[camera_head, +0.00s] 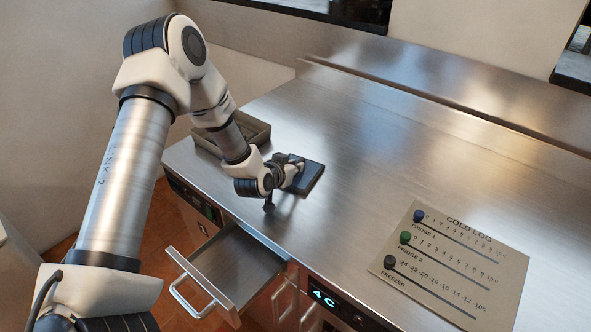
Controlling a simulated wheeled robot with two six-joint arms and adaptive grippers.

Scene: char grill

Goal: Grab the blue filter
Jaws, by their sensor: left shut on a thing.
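My left gripper (296,165) is low over the worktop, at the near left side of a dark, flat, squarish block (312,180). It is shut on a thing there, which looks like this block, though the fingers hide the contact. The block looks dark slate, and I cannot tell whether it is the blue filter. No other thing that looks like a blue filter shows. My right gripper is not in view.
A grey tray (256,126) stands behind my left wrist. An open, empty-looking drawer (232,272) juts from the counter front. A COLD LOG panel (452,268) with blue, green and black knobs lies at the right. The steel worktop (420,150) is clear in its middle and back.

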